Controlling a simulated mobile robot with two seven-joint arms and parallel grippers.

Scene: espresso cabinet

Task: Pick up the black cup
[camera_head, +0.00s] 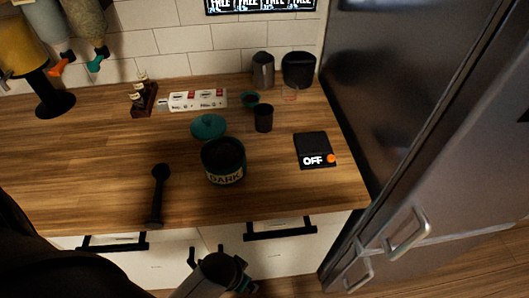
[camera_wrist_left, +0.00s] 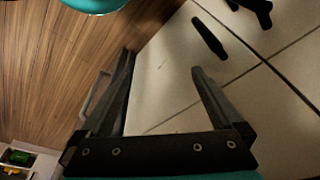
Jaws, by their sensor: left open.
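The black cup (camera_head: 263,118) is small and stands upright on the wooden counter, right of the middle in the head view. I cannot make it out in the left wrist view. My left gripper (camera_head: 206,251) is at the bottom of the head view, in front of the counter's front edge and well apart from the cup. In the left wrist view its fingers (camera_wrist_left: 163,63) are spread with nothing between them. My right gripper is not in view.
A dark canister labelled DARK (camera_head: 223,162) stands front-left of the cup, with a teal lid (camera_head: 208,127) behind it. A black scale (camera_head: 314,149) lies right. A tamper-like black tool (camera_head: 158,195), carton (camera_head: 198,99), grey pitcher (camera_head: 263,70) and black container (camera_head: 298,69) surround. A fridge borders right.

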